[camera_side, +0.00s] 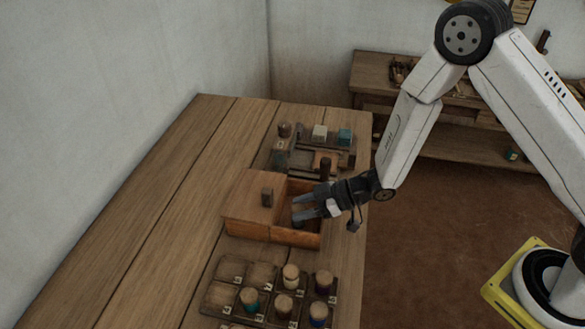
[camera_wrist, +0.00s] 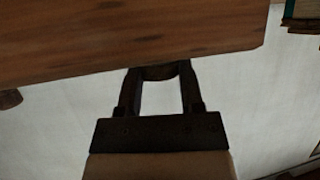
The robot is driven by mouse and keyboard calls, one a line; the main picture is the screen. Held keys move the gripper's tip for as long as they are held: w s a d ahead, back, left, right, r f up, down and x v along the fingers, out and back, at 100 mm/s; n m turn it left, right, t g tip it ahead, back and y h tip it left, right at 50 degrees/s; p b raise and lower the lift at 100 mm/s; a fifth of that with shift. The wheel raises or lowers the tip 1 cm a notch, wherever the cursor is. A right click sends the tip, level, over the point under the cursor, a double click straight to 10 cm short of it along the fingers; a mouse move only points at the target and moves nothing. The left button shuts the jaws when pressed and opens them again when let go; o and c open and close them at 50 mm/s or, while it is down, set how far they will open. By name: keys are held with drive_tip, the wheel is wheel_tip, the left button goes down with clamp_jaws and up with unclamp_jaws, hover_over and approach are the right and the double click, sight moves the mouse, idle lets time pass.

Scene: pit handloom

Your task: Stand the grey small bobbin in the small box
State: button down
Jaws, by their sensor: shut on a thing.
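A wooden box (camera_side: 272,231) stands mid-table, its left part covered by a wooden top and its right part open. My gripper (camera_side: 298,209) points left, over or at the open part. In the wrist view my gripper (camera_wrist: 160,82) is shut on a small dark brown rounded thing (camera_wrist: 159,72), close to the edge of a wooden board (camera_wrist: 130,32). The fingers hide most of it, and I cannot tell whether it is the grey bobbin.
A compartment tray (camera_side: 222,297) with several coloured, pale-topped bobbins stands in front of the box. The table's left side is clear.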

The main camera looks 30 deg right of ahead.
drive_tip(key=shift+f, duration=1.15)
drive_tip(key=c, duration=0.5)
unclamp_jaws()
drive_tip(key=shift+f, duration=0.1)
drive_tip(key=shift+s+d+r, duration=0.2)
drive_tip(key=shift+d+r, duration=0.2)
drive_tip(key=shift+d, duration=0.05)
drive_tip(key=v, duration=1.1)
drive_tip(key=shift+w, duration=0.15)
